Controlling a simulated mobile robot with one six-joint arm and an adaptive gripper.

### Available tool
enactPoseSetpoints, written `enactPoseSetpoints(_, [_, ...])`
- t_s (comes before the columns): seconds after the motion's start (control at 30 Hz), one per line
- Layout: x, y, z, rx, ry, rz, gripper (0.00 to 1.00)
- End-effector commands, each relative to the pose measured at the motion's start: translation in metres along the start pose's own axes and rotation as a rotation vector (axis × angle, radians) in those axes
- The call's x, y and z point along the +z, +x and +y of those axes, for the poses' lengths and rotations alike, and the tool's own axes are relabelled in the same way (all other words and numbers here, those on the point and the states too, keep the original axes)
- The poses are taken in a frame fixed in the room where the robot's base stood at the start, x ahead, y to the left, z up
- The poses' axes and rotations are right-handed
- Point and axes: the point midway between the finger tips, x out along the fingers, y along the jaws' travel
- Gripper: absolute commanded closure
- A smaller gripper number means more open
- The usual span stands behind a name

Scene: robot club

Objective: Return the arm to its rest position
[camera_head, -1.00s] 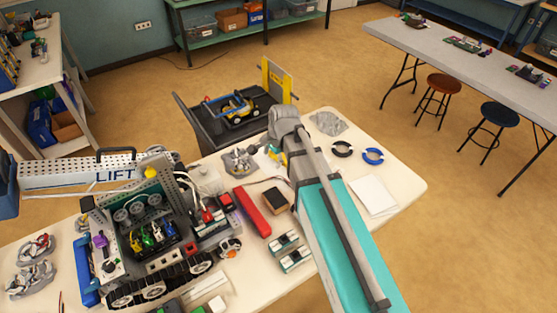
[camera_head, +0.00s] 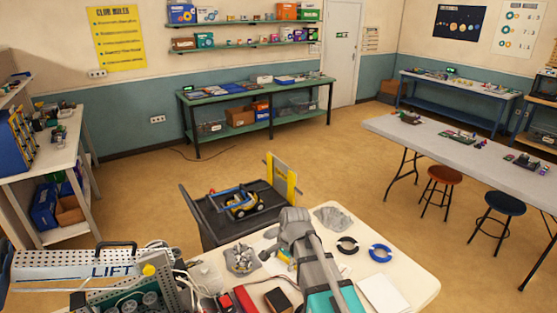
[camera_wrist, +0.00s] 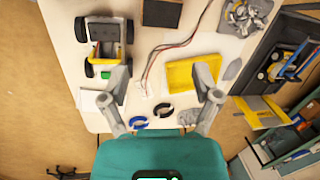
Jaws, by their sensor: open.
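My arm (camera_head: 296,240), grey with a teal link, reaches out over the white worktable (camera_head: 412,277) in the head view. Its grey bend is near the table's far edge, beside a grey lump. My gripper (camera_wrist: 162,84) is open and empty in the wrist view. Its two grey fingers are spread wide above the table, with a teal housing behind them. A yellow tray-like part (camera_wrist: 180,77) lies near the right finger, and a small wheeled vehicle (camera_wrist: 104,33) stands near the left one. I cannot make out the fingers in the head view.
A dark cart (camera_head: 207,225) carrying a yellow and blue vehicle (camera_head: 242,205) stands against the table's far side. A LIFT mechanism (camera_head: 75,265) stands at the left. Black (camera_head: 347,245) and blue rings (camera_head: 380,253) lie right of the arm. Open floor lies beyond.

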Motion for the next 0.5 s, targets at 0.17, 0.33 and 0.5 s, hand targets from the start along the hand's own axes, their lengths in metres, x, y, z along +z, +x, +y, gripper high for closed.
enactPoseSetpoints(0.17, [-0.005, 0.003, 0.015, 0.012, -0.055, 0.007, 0.19])
enactPoseSetpoints(0.33, [-0.015, 0.009, 0.047, 0.039, -0.185, 0.017, 0.19])
enactPoseSetpoints(0.5, [-0.028, 0.015, 0.09, 0.082, -0.37, 0.023, 0.19])
